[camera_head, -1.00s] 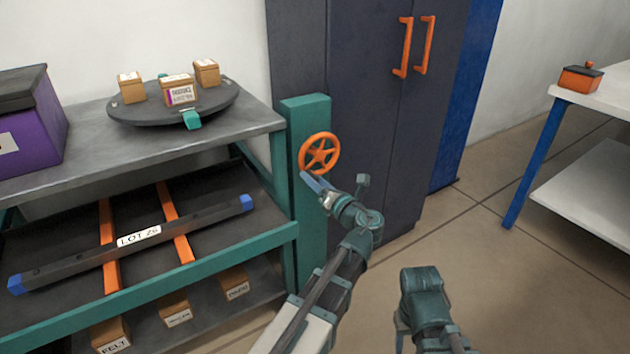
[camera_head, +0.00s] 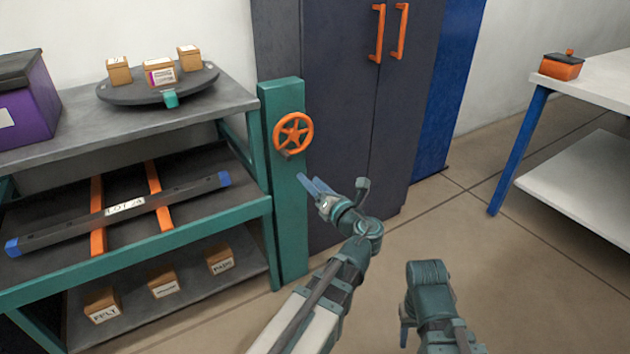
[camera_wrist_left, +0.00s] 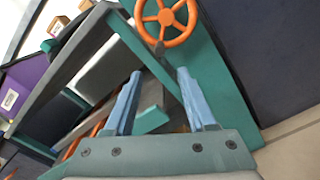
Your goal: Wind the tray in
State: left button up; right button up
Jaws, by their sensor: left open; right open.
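The orange spoked handwheel (camera_head: 293,133) is on the teal post (camera_head: 287,205) at the shelf's right end. It also shows at the top of the left wrist view (camera_wrist_left: 166,18). A dark bar with blue ends and a LOT label (camera_head: 72,225) lies across orange strips on the middle shelf; I cannot tell whether it is the tray's front. My left gripper (camera_head: 311,186) is open and empty, below and to the right of the wheel, apart from it. Its blue fingers (camera_wrist_left: 157,103) are spread in the left wrist view.
A dark turntable (camera_head: 125,97) with small boxes and a purple box (camera_head: 25,105) stand on the upper shelf. More boxes (camera_head: 163,284) sit below. A dark cabinet (camera_head: 345,130) stands behind the post. A white table (camera_head: 600,75) is at right; the floor between is clear.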

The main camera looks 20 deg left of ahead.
pick_arm(q)
jog(key=shift+c, duration=0.6)
jog(key=f+n+b, duration=0.1)
jog(key=w+f+n+b, duration=0.1)
jog(key=b, duration=0.1)
jog(key=f+n+b, duration=0.1)
jog(key=f+b, duration=0.1)
jog(key=shift+w+y, duration=0.25)
jog(key=shift+y, duration=0.05)
jog(key=c, duration=0.7)
jog(key=f+n+b, duration=0.1)
jog(key=n+b, duration=0.1)
jog(key=w+f+n+y+b, duration=0.1)
jog(key=f+n+b, duration=0.1)
jog(key=b, duration=0.1)
jog(key=w+f+n+y+b, duration=0.1)
jog(key=n+b, duration=0.2)
jog(key=shift+w+d+f, duration=0.1)
jog(key=shift+w+f, duration=0.1)
jog(key=shift+f, duration=0.2)
grip_shut()
jog(key=shift+w+n+b, duration=0.15)
jog(key=shift+n+b, duration=0.3)
jog(key=shift+n, duration=0.55)
